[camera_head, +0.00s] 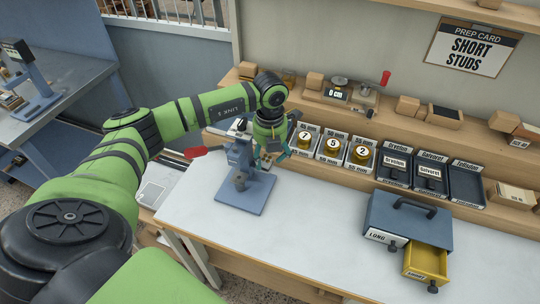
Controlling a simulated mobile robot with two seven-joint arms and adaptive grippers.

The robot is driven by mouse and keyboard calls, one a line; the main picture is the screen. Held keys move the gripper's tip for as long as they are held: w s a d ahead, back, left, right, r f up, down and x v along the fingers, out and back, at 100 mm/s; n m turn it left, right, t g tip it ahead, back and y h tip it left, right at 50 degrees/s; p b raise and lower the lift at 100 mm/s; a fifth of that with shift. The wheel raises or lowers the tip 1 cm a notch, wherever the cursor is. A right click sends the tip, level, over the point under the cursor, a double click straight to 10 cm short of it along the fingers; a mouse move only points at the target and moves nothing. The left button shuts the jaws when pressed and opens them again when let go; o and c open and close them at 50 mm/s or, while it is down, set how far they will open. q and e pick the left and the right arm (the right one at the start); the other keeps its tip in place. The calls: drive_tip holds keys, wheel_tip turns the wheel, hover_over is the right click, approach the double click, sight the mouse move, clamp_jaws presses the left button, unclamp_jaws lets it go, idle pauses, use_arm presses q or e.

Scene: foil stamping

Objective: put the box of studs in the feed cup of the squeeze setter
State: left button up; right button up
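The blue-grey squeeze setter (241,160) with a red handle stands on the left part of the white bench. A small round part that may be its feed cup (240,181) shows low on its front. My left gripper (267,157) points down just right of the setter, partly behind it. Its fingers are small and partly hidden, and I cannot tell whether they hold anything. A blue drawer cabinet (408,222) has its yellow SHORT drawer (427,262) pulled out; I make out no stud box inside. My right gripper is not in view.
Numbered trays (331,145) and dark labelled trays (429,178) line the back of the bench. The white bench top (315,225) between setter and cabinet is clear.

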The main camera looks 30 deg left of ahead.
sight(271, 159)
use_arm(q)
drive_tip(key=shift+s+d+f, duration=0.15)
drive_tip(key=shift+s+f, duration=0.2)
drive_tip(key=shift+f, duration=0.15)
drive_tip(key=shift+r, duration=0.2)
drive_tip(key=shift+w+r+p, duration=0.1)
drive_tip(key=shift+r+p, duration=0.3)
drive_tip(key=shift+p, duration=0.2)
wheel_tip(271, 159, up, 12)
drive_tip(key=b, duration=0.4)
drive_tip(key=shift+w+r, duration=0.15)
drive_tip(key=shift+w, duration=0.05)
